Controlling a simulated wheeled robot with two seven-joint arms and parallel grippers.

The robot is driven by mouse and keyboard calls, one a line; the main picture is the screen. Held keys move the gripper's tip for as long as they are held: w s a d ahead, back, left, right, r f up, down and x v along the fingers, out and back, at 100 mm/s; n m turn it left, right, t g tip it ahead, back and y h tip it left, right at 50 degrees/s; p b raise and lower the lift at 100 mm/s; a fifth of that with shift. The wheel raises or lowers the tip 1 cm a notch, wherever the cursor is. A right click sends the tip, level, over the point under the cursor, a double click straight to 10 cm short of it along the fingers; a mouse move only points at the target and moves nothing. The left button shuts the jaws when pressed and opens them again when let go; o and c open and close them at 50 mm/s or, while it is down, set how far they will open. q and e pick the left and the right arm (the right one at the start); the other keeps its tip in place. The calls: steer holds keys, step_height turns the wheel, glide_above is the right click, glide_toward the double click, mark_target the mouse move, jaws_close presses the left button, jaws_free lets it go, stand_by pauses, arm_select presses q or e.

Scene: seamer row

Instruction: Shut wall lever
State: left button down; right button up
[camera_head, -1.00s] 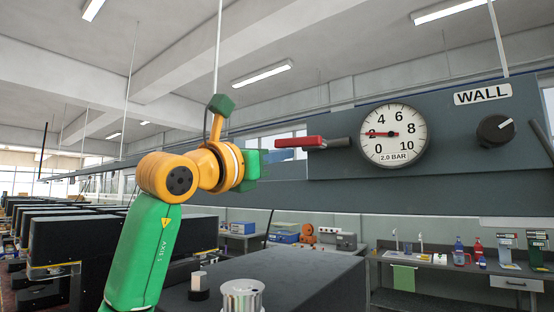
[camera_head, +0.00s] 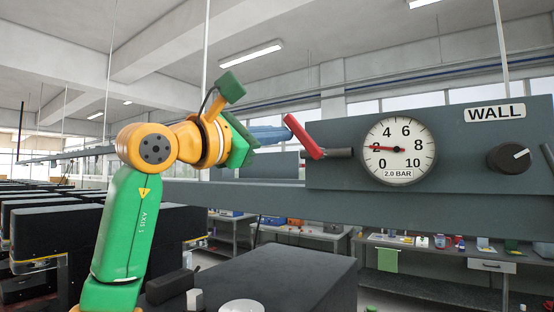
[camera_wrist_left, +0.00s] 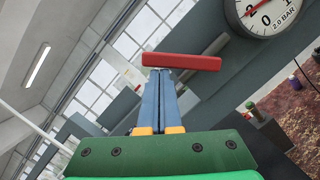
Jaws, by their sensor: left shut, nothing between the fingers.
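The red wall lever (camera_head: 305,137) sits on a dark stub at the left end of the grey panel labelled WALL (camera_head: 495,113). Its handle slants up and to the left from the pivot. My left gripper (camera_head: 286,134) is shut and empty, with its blue fingers reaching right to the lever's handle. In the left wrist view the red lever (camera_wrist_left: 181,61) lies across the tips of the shut fingers (camera_wrist_left: 161,74). They seem to touch it, but exact contact is hard to tell. My right gripper is out of view.
A round gauge (camera_head: 400,149) marked 2.0 BAR has its red needle near 2. A black knob (camera_head: 508,158) is at the panel's right. A long grey beam runs below the panel. Black machine blocks (camera_head: 280,280) stand lower down, and benches lie behind.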

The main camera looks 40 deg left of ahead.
arm_select(q)
steer(key=m, duration=0.1)
steer(key=d+r+m, duration=0.1)
steer(key=m, duration=0.1)
steer(key=m+h, duration=0.1)
steer(key=shift+w+d+r+g, duration=0.1)
steer(key=shift+d+r+g, duration=0.25)
steer(key=shift+r+g, duration=0.05)
steer(key=shift+d+r, duration=0.35)
steer(key=shift+d, duration=0.15)
steer(key=shift+w+d+r, duration=0.1)
